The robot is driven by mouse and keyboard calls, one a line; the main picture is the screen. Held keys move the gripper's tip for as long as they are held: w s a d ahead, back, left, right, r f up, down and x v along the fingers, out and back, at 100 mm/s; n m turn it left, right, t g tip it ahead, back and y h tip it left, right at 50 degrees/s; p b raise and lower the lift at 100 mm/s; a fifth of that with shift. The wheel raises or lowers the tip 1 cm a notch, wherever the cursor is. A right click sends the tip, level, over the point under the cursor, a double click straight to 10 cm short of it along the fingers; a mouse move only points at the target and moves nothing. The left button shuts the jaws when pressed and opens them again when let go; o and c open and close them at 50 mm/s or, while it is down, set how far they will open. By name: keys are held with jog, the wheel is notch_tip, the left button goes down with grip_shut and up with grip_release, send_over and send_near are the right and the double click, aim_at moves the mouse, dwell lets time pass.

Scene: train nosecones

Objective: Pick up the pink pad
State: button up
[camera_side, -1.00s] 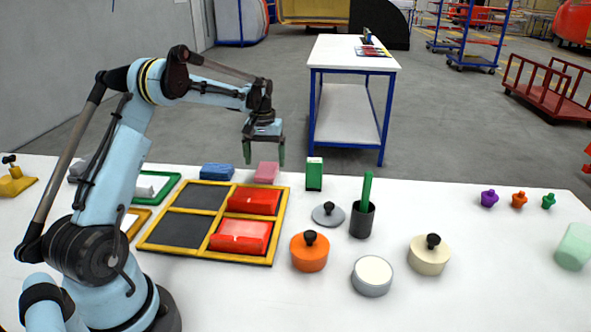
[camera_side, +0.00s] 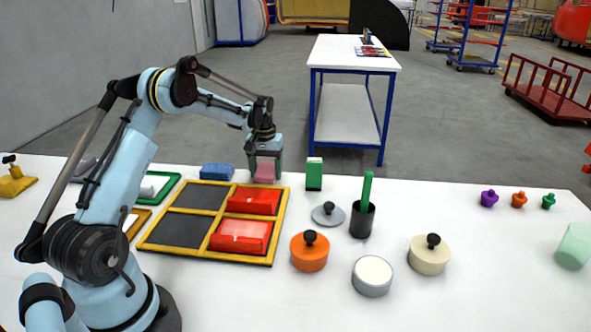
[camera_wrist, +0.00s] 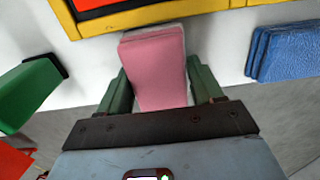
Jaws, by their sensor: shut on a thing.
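The pink pad (camera_side: 264,172) stands at the far edge of the white table in the side view, behind the yellow-framed tray. In the wrist view the pink pad (camera_wrist: 156,65) lies between the two green fingers. My gripper (camera_side: 265,171) points down over it, with a finger at each side, and is shut on the pad. It also shows in the wrist view (camera_wrist: 160,88). Whether the pad is lifted off the table cannot be told.
The blue pad (camera_side: 217,171) lies left of my gripper, and a green box (camera_side: 314,174) stands to the right. The yellow-framed tray (camera_side: 208,256) with red blocks (camera_side: 254,201) is in front. An orange pot (camera_side: 310,251) and a dark cup (camera_side: 362,221) stand nearer right.

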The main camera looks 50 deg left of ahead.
aim_at(266, 169)
jog(key=shift+r, duration=0.1)
jog(key=shift+r, duration=0.55)
notch_tip(266, 169, up, 3)
jog(key=shift+f, duration=0.1)
jog(key=d+r, duration=0.2)
jog(key=d, duration=0.2)
jog(key=d+r, duration=0.2)
jog(key=d, duration=0.1)
jog(key=d+r, duration=0.3)
jog(key=d, duration=0.1)
jog(key=shift+d, duration=0.3)
jog(key=o, duration=0.5)
jog(key=c, duration=0.3)
